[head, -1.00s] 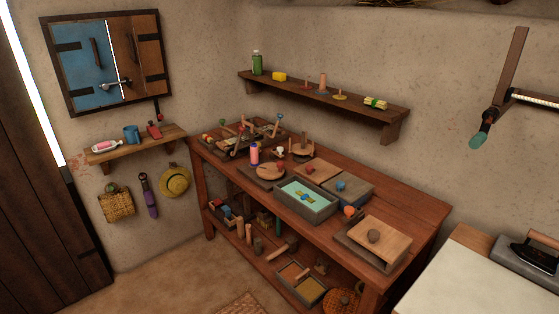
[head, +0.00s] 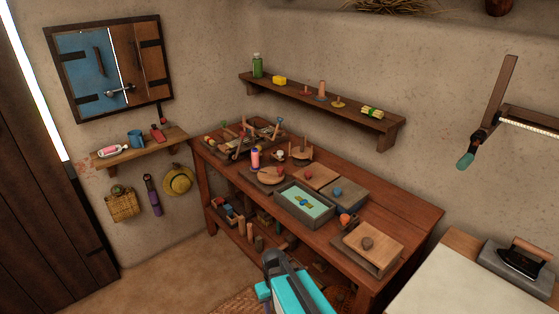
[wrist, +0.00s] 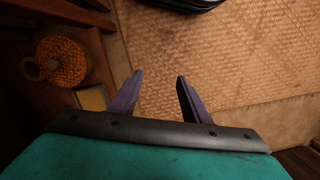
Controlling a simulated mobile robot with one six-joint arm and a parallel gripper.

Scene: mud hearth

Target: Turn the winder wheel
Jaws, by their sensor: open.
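I cannot tell for sure which thing is the winder wheel. A wooden crank arm (head: 499,95) with a teal grip (head: 466,161) and a pale rod (head: 530,127) is on the right wall. A round wooden disc (head: 266,176) and a round piece with upright pegs (head: 300,155) are on the workbench. My gripper (wrist: 160,93) is open and empty in the wrist view, its two purple fingers apart above the woven mat. My teal and dark arm shows at the bottom of the head view; its fingers cannot be made out there.
The workbench (head: 410,211) carries trays and lidded boxes. A wall shelf (head: 320,103) is above it. An iron (head: 520,262) stands on the right-hand table (head: 440,285). In the wrist view, a round orange woven item (wrist: 62,62) is left of the woven mat (wrist: 230,50).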

